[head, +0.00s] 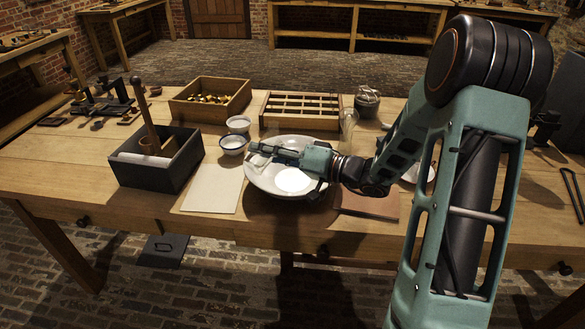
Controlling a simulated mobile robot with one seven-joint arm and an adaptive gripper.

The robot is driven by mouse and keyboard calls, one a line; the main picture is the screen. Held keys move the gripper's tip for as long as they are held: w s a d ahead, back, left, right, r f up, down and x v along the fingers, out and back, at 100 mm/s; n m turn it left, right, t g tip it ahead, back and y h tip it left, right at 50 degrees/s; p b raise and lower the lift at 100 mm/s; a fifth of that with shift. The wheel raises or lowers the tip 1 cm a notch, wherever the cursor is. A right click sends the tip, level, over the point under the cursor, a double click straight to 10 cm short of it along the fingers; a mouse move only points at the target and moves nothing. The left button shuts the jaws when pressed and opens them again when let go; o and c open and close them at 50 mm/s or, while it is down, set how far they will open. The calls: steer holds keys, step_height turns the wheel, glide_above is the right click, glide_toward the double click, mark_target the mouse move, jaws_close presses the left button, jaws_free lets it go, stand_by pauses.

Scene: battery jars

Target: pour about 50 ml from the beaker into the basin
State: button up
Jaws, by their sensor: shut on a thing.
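The basin (262,184) is a wide, pale round dish near the middle of the table. A bright white disc shows inside it, and I cannot tell whether it is liquid or light. My gripper (264,150) reaches in from the right, over the basin, with its fingers pointing left. It is shut on a faint clear shape at its fingertips, which seems to be the beaker (258,159), above the basin's left part. The beaker is small and see-through here. Its tilt, its level and any stream from it cannot be made out. My arm covers the basin's right side.
A dark box (180,177) holds a pestle-like tool farther left. A wooden tray (190,109) and a slatted rack (300,122) stand behind. A pale sheet (212,192) lies at the front left.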

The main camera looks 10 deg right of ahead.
mark_target(253, 161)
steer(key=shift+f+n+b, duration=0.4)
steer(key=shift+b, duration=0.65)
steer(key=shift+f+n+h+b, duration=0.1)
steer(key=shift+n+h+b, duration=0.25)
steer(key=shift+b, duration=0.25)
stand_by(0.6)
steer(key=b, duration=0.3)
steer(key=shift+a+f+n+h, duration=0.1)
steer(key=shift+f+n+h, duration=0.15)
steer(key=shift+f+n, duration=0.15)
steer(key=a+n+b, duration=0.1)
steer(key=b, duration=0.2)
steer(key=s+a+r+n+h+b, duration=0.1)
steer(key=b, duration=0.2)
steer(key=shift+r+h+b, duration=0.25)
steer(key=shift+h+b, duration=0.05)
steer(key=n+b, duration=0.1)
steer(key=b, duration=0.2)
steer(key=a+n+h+b, duration=0.1)
steer(key=b, duration=0.2)
steer(key=shift+s+a+n, duration=0.15)
steer(key=shift+s+n, duration=0.1)
steer(key=shift+s, duration=0.1)
steer(key=shift+s+a+n+h, duration=0.2)
steer(key=shift+n+h, duration=0.1)
steer(key=shift+h, duration=0.2)
steer(key=shift+w, duration=0.1)
steer(key=shift+d, duration=0.1)
